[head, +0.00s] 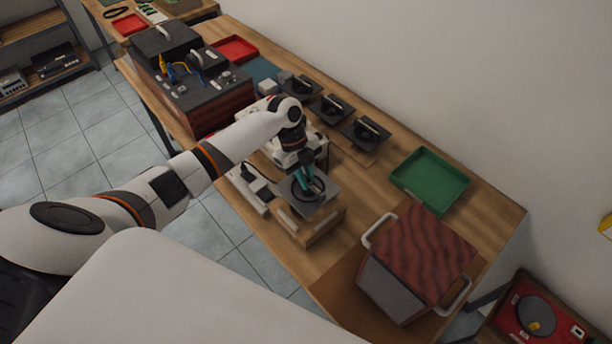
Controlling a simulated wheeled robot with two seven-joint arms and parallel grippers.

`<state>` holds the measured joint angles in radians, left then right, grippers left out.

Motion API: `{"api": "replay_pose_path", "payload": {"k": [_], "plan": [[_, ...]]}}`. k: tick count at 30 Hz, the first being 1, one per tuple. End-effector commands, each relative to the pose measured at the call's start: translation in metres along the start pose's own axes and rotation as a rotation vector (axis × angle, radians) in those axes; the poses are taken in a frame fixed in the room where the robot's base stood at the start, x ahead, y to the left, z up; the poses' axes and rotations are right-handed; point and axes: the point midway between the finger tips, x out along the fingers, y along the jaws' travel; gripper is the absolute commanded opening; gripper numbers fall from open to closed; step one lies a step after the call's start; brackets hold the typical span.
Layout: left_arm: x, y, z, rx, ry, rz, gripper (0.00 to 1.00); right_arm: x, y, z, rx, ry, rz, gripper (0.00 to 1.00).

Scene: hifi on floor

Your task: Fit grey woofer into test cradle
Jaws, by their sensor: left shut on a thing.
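My left gripper (308,174) points down over the wooden test cradle (324,227) near the front edge of the bench. It is shut on the grey woofer (321,206), a grey square plate with a dark round middle. The woofer lies roughly level at the top of the cradle and hides its opening. I cannot tell whether it rests in the cradle or sits slightly above it. My right gripper is out of view.
Several dark drivers with handles (366,133) stand along the back. A green tray (430,180) and a wood-grain speaker box (423,250) are to the right. An open-topped hifi unit (195,85) is at left. A white device (248,187) stands left of the cradle.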

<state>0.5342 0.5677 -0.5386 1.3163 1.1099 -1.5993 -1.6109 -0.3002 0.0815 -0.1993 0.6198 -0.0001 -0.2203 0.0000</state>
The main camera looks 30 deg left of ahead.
Motion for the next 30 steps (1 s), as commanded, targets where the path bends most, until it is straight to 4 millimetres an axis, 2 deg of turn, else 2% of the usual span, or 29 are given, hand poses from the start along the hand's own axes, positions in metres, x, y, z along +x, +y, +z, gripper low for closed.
{"api": "replay_pose_path", "payload": {"k": [30], "plan": [[0.029,0.001,-0.012,0.001,-0.001,0.003,0.00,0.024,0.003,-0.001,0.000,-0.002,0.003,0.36]]}}
